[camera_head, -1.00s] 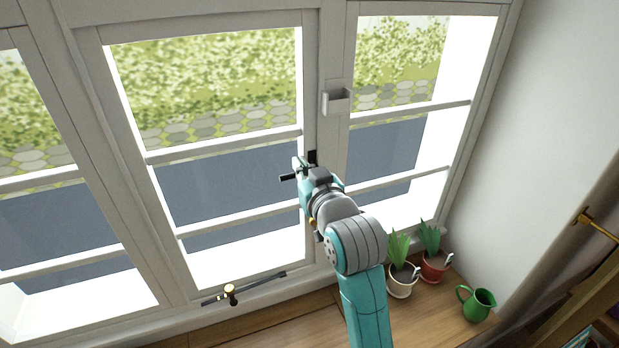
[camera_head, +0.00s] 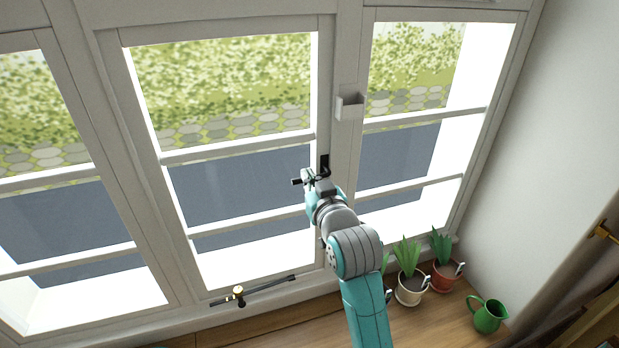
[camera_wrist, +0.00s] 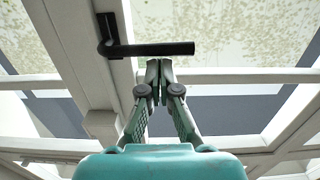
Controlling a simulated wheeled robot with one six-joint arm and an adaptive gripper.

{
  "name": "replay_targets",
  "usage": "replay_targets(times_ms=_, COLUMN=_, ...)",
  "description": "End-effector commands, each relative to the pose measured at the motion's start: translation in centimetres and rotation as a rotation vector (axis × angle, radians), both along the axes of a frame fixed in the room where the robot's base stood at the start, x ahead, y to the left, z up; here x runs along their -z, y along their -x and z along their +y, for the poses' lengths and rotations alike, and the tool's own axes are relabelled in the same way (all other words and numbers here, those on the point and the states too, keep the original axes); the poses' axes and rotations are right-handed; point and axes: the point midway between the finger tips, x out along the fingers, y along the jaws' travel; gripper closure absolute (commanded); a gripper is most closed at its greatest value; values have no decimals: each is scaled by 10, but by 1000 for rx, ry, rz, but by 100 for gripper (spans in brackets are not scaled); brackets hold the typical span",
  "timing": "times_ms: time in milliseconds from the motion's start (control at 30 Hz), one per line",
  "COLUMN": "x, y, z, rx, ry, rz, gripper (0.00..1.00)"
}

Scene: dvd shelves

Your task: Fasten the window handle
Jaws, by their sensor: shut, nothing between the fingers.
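The black window handle (camera_wrist: 150,49) sticks out sideways from its black mounting plate (camera_wrist: 107,30) on the white frame in the wrist view. In the head view, the handle's end (camera_head: 297,181) shows left of my gripper, and the plate (camera_head: 325,165) shows just right of it. My gripper (camera_wrist: 159,68) is shut and empty. Its fingertips lie just below the handle bar in the wrist picture; I cannot tell whether they touch it. In the head view my gripper (camera_head: 310,177) hides part of the handle.
A black window stay (camera_head: 265,289) with a brass knob lies along the bottom of the middle window. Potted plants (camera_head: 408,287) and a green jug (camera_head: 487,315) stand on the wooden sill at right. A small white box (camera_head: 349,107) is fixed to the frame above the handle.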

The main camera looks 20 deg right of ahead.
Motion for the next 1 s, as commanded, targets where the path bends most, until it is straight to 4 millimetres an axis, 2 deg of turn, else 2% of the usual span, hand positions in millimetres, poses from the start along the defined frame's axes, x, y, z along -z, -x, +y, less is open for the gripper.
replay_targets(times_ms=567, x=9, y=0, z=2, rx=-1, ry=123, rz=2, gripper=100)
replay_targets(times_ms=767, x=17, y=0, z=4, rx=-1, ry=250, rz=2, gripper=100)
replay_targets(times_ms=1000, x=32, y=0, z=3, rx=-1, ry=479, rz=2, gripper=100)
